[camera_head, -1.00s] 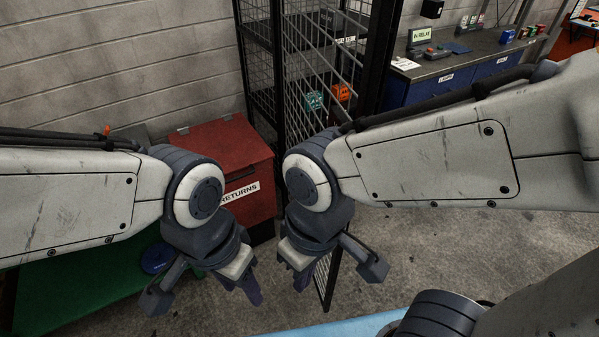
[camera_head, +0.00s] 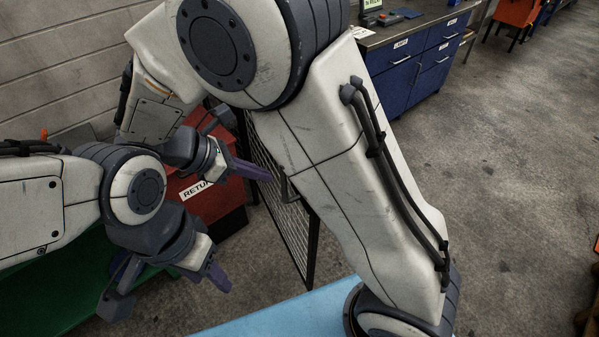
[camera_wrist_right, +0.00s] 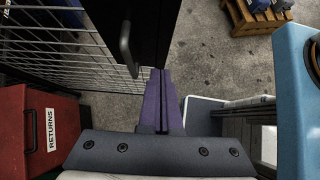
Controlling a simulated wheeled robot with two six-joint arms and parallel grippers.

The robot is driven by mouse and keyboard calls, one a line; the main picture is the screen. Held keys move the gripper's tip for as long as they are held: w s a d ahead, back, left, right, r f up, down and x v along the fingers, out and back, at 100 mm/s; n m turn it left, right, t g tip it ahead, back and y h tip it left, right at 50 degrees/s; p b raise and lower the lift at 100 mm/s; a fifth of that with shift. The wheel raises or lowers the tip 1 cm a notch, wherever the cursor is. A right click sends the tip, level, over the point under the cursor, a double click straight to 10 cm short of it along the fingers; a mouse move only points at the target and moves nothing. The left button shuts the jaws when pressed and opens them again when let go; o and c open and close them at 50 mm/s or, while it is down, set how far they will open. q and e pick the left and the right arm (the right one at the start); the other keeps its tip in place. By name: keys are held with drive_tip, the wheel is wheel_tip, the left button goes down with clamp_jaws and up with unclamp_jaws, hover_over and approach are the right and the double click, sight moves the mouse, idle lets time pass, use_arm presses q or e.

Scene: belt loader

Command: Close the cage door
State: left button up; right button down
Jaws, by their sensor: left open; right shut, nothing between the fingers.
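The cage door (camera_head: 291,228) is a black-framed wire mesh panel standing open, its free end toward me; my right arm hides much of it in the head view. In the right wrist view its mesh (camera_wrist_right: 50,42), black edge plate and handle (camera_wrist_right: 126,47) show. My right gripper (camera_head: 264,173) is shut and empty. Its purple fingertips (camera_wrist_right: 160,72) lie close to the handle and the plate's lower edge in the picture; I cannot tell if they touch. My left gripper (camera_head: 220,280) is open and empty, low on the left, apart from the door.
A red returns box (camera_head: 218,205) stands left of the door. A green surface (camera_head: 45,285) lies at lower left, a light blue one (camera_head: 285,318) at the bottom. A bench with blue drawers (camera_head: 400,75) is at the back. The floor (camera_head: 510,190) at right is open.

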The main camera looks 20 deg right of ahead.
drive_tip(key=d+f+p, duration=0.2)
drive_tip(key=d+f, duration=0.3)
drive_tip(key=d, duration=0.4)
drive_tip(key=shift+w, duration=0.3)
drive_tip(key=shift+d+f, duration=0.1)
